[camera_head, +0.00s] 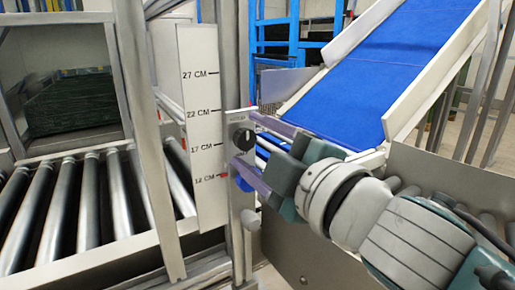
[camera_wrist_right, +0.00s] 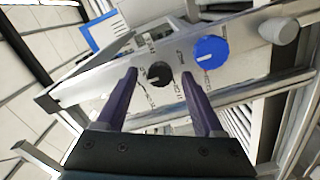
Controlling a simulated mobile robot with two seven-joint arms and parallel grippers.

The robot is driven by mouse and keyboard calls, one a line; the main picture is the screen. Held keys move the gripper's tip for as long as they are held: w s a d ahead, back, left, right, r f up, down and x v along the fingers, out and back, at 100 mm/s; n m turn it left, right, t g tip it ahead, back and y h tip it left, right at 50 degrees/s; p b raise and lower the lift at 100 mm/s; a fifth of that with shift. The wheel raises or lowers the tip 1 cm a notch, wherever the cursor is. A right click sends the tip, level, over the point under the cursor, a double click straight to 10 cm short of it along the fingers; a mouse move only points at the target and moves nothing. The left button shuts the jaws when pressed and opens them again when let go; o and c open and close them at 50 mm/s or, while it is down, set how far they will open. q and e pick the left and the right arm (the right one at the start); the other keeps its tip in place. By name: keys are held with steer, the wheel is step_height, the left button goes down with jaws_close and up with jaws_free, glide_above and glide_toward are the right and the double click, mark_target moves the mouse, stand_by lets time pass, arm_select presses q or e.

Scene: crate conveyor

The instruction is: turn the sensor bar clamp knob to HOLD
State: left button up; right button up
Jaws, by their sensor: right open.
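A pale control plate (camera_head: 238,122) on a metal post carries a black knob (camera_head: 243,139) with a light pointer mark and a blue knob (camera_head: 244,184) below it. Their labels are too small to read, so I cannot tell which setting either points to. My right gripper (camera_head: 246,141) is open, its purple fingers reaching toward the plate above and below the black knob. In the right wrist view the black knob (camera_wrist_right: 158,74) shows between the fingertips, with gaps on both sides. The blue knob (camera_wrist_right: 209,51) is outside the fingers, beyond the right one. My left gripper is not in view.
A white height scale (camera_head: 199,130) marked in CM stands left of the plate. A light grey rounded knob (camera_head: 250,220) sits low on the post. A roller conveyor (camera_head: 75,205) lies at left. A blue sloped belt (camera_head: 375,70) rises at upper right.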

steer(key=v, duration=0.9)
steer(key=shift+s+d, duration=0.2)
steer(key=shift+s, duration=0.1)
